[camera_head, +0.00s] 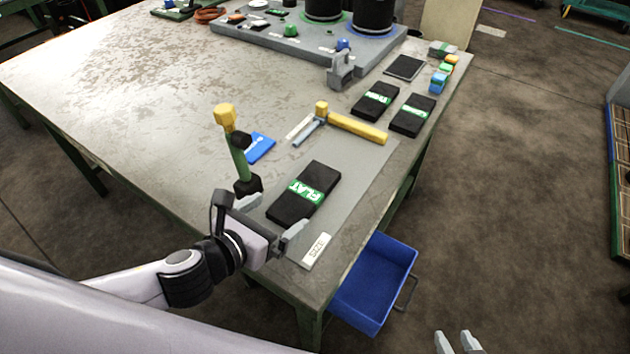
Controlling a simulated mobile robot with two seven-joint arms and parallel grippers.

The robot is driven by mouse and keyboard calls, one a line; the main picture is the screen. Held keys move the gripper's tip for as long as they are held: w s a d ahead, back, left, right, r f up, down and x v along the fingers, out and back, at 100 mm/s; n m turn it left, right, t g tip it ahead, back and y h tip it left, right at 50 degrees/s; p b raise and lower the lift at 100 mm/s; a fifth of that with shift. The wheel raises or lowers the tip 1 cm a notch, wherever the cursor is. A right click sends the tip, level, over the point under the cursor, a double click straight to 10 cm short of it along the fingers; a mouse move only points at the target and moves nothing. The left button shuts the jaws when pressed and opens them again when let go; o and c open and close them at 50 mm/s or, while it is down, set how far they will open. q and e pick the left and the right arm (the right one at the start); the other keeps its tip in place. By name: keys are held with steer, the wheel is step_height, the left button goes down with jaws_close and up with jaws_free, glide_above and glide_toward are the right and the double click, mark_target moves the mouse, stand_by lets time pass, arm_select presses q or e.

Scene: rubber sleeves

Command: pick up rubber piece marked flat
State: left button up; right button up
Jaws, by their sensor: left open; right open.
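The black rubber piece marked FLAT (318,177) lies on the grey mat (352,180) near the table's front right corner, with a green label across its middle. My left gripper (274,214) is open at the near end of this piece, with its fingers pointing toward it. Whether it touches the piece cannot be told. My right gripper (455,342) shows only its two fingertips at the bottom edge, open and empty, off the table's side.
A green-handled tool with a yellow head (238,150) stands just left of the piece. A yellow-handled hammer (355,128), a blue card (259,147) and two other labelled black pieces (376,101) (412,115) lie beyond. A blue drawer (372,285) sticks out below the table.

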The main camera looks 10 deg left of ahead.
mark_target(299, 198)
arm_select(q)
steer(key=shift+x, duration=3.5)
arm_select(e)
steer(key=shift+s+a+f, duration=0.15)
steer(key=shift+s, duration=0.1)
